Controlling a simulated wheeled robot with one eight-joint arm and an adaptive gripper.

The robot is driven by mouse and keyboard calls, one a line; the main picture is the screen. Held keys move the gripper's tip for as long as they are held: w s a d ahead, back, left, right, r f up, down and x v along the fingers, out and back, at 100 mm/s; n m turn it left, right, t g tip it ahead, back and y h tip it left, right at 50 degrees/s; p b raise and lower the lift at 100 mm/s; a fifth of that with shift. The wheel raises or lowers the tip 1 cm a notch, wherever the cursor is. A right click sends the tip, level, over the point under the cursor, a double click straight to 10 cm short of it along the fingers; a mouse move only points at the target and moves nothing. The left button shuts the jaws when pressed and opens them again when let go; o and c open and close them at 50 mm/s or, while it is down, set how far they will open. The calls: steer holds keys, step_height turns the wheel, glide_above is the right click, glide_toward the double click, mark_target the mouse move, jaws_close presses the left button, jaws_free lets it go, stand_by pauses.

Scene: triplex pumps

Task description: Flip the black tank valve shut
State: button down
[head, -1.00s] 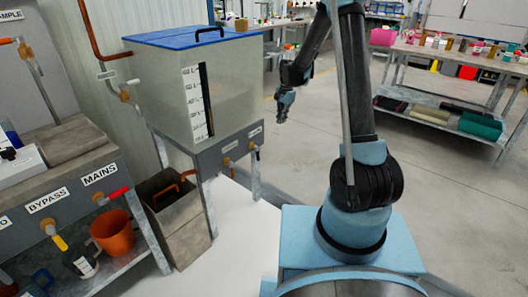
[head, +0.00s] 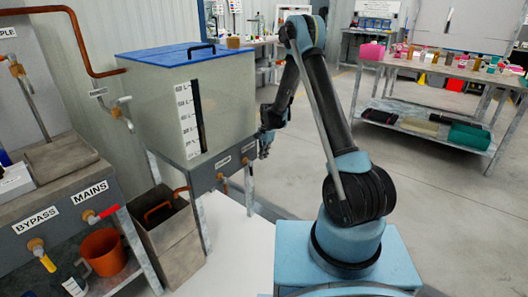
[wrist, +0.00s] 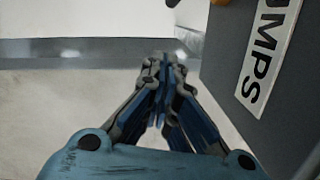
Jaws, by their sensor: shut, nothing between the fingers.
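The tank (head: 225,100) is a clear box with a blue lid and a level scale, on a grey metal stand. Small brass-coloured fittings (head: 220,178) sit on the stand's front panel under white labels; their handles are too small to tell. My gripper (head: 264,150) is at the panel's right end, in front of it and apart as far as I can see. In the wrist view my gripper (wrist: 164,62) is shut and empty. A label reading "UMPS" (wrist: 268,50) is to its right. A brass fitting (wrist: 220,2) and a dark piece (wrist: 172,3), possibly the black handle, are cut off at the top edge.
Left is a bench with BYPASS (head: 37,220) and MAINS (head: 90,192) labels, a red-handled valve (head: 103,213) and a yellow-handled valve (head: 46,262). A grey bin (head: 165,220) and an orange bucket (head: 103,251) stand low.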

mark_target(251, 170)
steer(key=s+a+f, duration=0.3)
steer(key=f, duration=0.1)
steer(key=shift+f, duration=0.3)
steer(key=shift+a, duration=0.1)
steer(key=shift+s+a, duration=0.1)
steer(key=shift+a, duration=0.05)
